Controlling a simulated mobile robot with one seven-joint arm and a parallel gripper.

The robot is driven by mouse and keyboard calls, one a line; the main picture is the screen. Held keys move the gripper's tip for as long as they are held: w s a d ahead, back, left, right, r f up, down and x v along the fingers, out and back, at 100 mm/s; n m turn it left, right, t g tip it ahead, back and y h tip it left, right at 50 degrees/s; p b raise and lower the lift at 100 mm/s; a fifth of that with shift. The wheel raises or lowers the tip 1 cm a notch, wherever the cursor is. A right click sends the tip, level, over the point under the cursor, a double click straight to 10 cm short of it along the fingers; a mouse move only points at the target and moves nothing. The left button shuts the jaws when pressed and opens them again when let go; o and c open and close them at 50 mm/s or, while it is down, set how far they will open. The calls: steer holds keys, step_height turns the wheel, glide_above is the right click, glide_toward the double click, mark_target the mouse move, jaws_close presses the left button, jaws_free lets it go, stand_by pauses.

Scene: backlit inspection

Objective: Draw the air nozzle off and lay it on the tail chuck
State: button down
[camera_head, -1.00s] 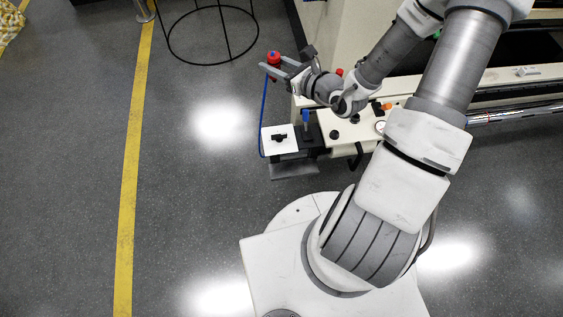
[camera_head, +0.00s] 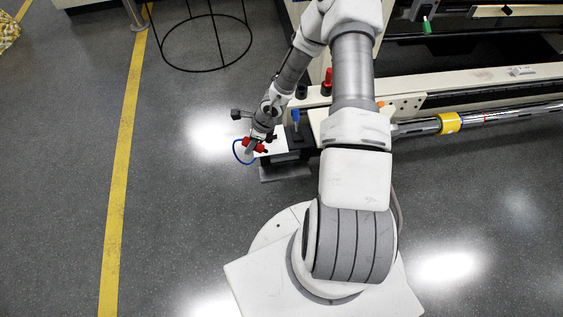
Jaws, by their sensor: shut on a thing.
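The air nozzle (camera_head: 260,147) is a small red piece with a blue hose (camera_head: 235,154) looping from its left side. My gripper (camera_head: 251,148) is shut on it and reaches down at the left end of the machine. The nozzle shows over the left part of a white plate (camera_head: 279,144); I cannot tell whether it touches the plate. A silver shaft (camera_head: 485,119) with a yellow band runs to the right. My arm hides the shaft's left end, and I cannot make out for certain which part is the tail chuck.
A dark block with an upright blue piece (camera_head: 296,116) stands beside the plate. A red-topped fitting (camera_head: 328,78) stands on the machine behind. A black wire stand (camera_head: 207,66) is on the floor at the back.

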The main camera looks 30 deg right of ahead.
steer(key=d+f+n+g+h+b, duration=0.1)
steer(key=d+f+h, duration=0.1)
steer(key=d+f, duration=0.1)
steer(key=s+d+f+n+g+h+b, duration=0.1)
steer(key=d+f+h, duration=0.1)
steer(key=f, duration=0.4)
steer(key=s+d+f+n+g+h+b, duration=0.1)
steer(key=d+f+h, duration=0.1)
steer(key=d+f, duration=0.2)
steer(key=shift+s+d+f+b, duration=0.2)
steer(key=shift+f+b, duration=0.15)
steer(key=shift+f, duration=0.15)
steer(key=shift+d+f+n, duration=0.1)
steer(key=shift+d+n, duration=0.2)
steer(key=shift+d, duration=0.05)
steer(key=shift+f+h+b, duration=0.2)
steer(key=shift+h+b, duration=0.1)
steer(key=shift+b, duration=0.6)
steer(key=shift+r+t+b, duration=0.1)
steer(key=shift+t+b, duration=0.4)
steer(key=shift+b, duration=0.15)
steer(key=b, duration=0.3)
steer(key=shift+w, duration=0.15)
steer(key=b, duration=0.3)
steer(key=shift+t, duration=0.4)
steer(key=b, duration=0.3)
steer(key=shift+s, duration=0.2)
